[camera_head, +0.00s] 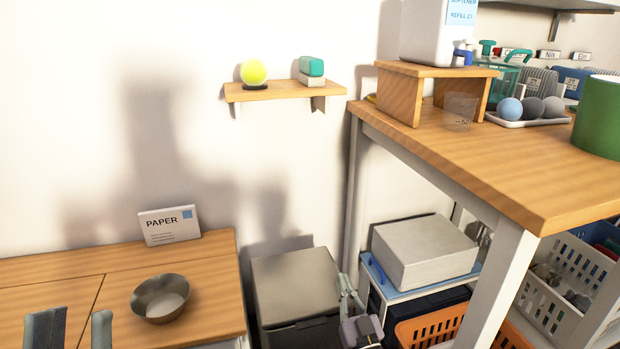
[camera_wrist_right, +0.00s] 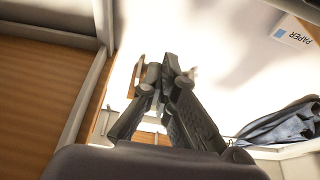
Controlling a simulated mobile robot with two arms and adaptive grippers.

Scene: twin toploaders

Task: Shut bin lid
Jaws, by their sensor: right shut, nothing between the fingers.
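A grey box-shaped bin (camera_head: 285,282) stands low between the two tables in the head view. Its flat grey lid covers the top; a dark seam shows at the front edge, and I cannot tell whether the lid sits fully down. My right gripper (camera_head: 344,284) is just right of the bin's front right side, fingers pointing up, shut and empty. In the right wrist view its fingers (camera_wrist_right: 166,75) are together at the tips. My left gripper (camera_head: 74,328) is at the lower left over the wooden table, its two fingers apart with nothing between.
A grey bowl (camera_head: 160,298) and a PAPER sign (camera_head: 169,225) are on the left table. The right table (camera_head: 455,150) has a white leg (camera_head: 497,285) near my right gripper. Under it are a grey lidded box (camera_head: 424,250) and an orange basket (camera_head: 430,330).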

